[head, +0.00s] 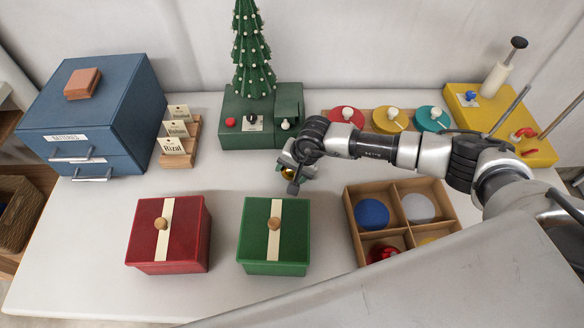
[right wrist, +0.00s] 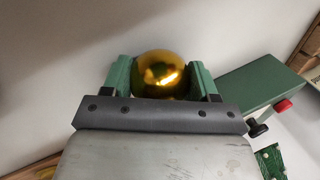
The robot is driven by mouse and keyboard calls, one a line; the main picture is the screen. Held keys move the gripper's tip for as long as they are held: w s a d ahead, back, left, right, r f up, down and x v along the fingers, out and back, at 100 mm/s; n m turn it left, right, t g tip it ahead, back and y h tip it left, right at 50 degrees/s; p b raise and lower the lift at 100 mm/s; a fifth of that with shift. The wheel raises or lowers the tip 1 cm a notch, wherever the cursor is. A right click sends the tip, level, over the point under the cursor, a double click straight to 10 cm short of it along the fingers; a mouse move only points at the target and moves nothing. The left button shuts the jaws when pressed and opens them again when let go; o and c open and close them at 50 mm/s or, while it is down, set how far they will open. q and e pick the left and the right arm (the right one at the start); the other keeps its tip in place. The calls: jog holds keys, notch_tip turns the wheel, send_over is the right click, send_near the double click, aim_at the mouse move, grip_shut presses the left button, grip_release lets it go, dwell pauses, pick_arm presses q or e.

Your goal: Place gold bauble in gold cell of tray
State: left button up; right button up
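The gold bauble (right wrist: 160,74) sits between the green fingers of my right gripper (right wrist: 162,80) in the right wrist view, with a finger against each side. In the head view my right gripper (head: 291,178) is over the middle of the table, behind the green gift box, and only a little of the bauble (head: 287,174) shows. The divided tray (head: 402,188) stands at right. Its cells show blue, pale grey, red and gold discs; the gold cell (head: 428,240) is front right and partly covered. A shiny red bauble (head: 382,252) is in the red cell. My left gripper is not in view.
A red gift box (head: 183,240) and a green gift box (head: 260,251) stand at the front. Behind are a blue drawer cabinet (head: 110,95), a card rack (head: 184,155), a tree on a green base (head: 240,106), colored discs (head: 390,119) and a yellow block (head: 540,150).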

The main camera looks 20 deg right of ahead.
jog(key=shift+c, duration=1.3)
jog(key=shift+r, duration=0.55)
notch_tip(320, 180, up, 2)
jog(key=shift+w+r+b, duration=0.1)
jog(key=shift+r+b, duration=0.1)
jog(key=shift+b, duration=0.25)
jog(key=s+d+r+b, duration=0.1)
jog(key=s+d+r, duration=0.6)
jog(key=s+d, duration=0.1)
jog(key=shift+s+d+r+b, duration=0.2)
jog(key=shift+r+b, duration=0.1)
jog(key=shift+b, duration=0.1)
